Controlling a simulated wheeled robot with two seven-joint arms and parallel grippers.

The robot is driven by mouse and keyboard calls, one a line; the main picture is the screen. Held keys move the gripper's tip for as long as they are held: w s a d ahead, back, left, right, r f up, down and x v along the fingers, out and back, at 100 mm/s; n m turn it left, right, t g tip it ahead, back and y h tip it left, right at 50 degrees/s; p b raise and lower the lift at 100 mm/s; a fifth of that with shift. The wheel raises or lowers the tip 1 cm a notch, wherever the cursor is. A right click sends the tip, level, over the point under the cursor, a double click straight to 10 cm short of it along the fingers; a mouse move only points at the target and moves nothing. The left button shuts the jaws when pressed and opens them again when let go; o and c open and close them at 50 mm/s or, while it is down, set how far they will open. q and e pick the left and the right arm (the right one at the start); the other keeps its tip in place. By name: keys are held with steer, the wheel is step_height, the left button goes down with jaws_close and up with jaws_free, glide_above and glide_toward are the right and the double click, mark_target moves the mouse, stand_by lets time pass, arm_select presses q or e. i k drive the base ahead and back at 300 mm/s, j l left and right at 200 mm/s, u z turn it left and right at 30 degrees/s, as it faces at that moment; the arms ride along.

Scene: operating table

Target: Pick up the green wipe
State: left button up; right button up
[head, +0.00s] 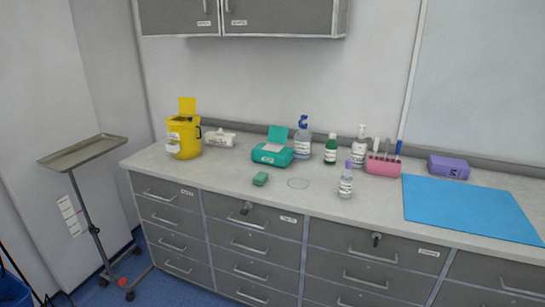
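A small green block-like item (260,179), which looks like the green wipe, lies on the grey counter (225,180) near its front edge. A teal wipes pack (270,157) with its lid raised and a white sheet showing stands just behind it. The two are apart. Neither of my grippers is in the head view.
A yellow bin (183,137) and a white pack (220,138) stand to the left. A clear bottle (346,181) stands right of a faint ring on the counter. More bottles, a pink holder (383,165), a purple box (448,167) and a blue mat (470,209) lie further right.

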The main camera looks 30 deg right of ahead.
mark_target(261, 178)
steer(key=i+z, duration=0.2)
steer(key=z, duration=0.25)
steer(key=i+j+z, duration=0.1)
steer(key=z, duration=0.35)
steer(key=i+j, duration=0.05)
steer(key=i, duration=0.05)
